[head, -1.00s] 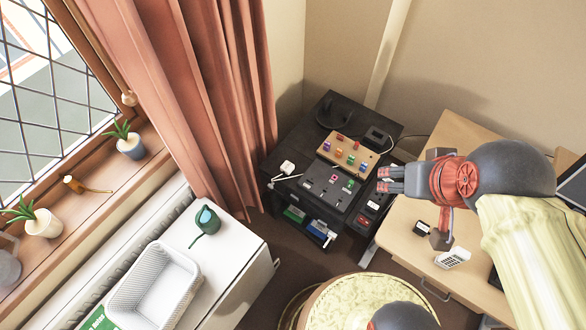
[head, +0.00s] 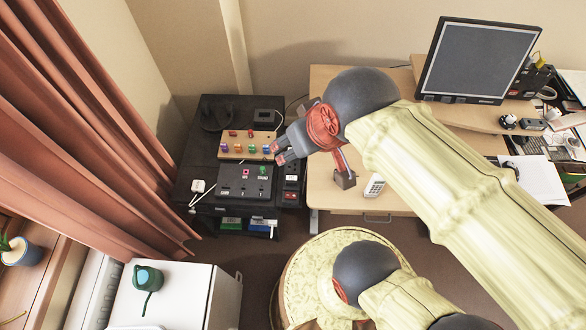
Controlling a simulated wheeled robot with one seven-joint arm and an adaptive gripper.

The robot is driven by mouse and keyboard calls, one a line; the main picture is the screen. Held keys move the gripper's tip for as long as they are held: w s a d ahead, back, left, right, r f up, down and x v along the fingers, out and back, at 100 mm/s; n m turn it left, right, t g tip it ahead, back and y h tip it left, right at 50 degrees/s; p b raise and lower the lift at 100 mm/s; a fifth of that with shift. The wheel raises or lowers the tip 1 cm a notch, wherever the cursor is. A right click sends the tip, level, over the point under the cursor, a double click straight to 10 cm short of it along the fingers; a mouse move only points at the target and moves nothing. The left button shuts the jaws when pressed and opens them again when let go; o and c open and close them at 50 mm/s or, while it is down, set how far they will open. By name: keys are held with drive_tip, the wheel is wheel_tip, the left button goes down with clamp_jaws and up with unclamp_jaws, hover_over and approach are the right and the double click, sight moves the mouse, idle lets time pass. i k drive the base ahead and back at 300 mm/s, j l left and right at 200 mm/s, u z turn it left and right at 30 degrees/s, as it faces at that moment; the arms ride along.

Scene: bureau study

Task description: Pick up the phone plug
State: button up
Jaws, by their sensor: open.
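A small white block with a white cord (head: 198,187), which looks like the phone plug, lies at the left front edge of the black table (head: 190,150). I cannot be sure what it is at this size. My gripper (head: 279,152) is open and empty. Its fingers point left, over the right side of the black table, beside the wooden board and well to the right of the white block. The fingers hide a little of the table there.
A wooden board with coloured pieces (head: 232,155), a dark switch panel (head: 233,190) and a power strip (head: 291,181) crowd the black table. A desk (head: 330,90) with a monitor (head: 478,58) and white phone-like device (head: 374,186) stands right. A white cabinet (head: 195,295) is in front.

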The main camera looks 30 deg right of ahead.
sight(198, 186)
drive_tip(key=i+j+u, duration=0.1)
drive_tip(key=i+u, duration=0.45)
drive_tip(key=u, duration=0.3)
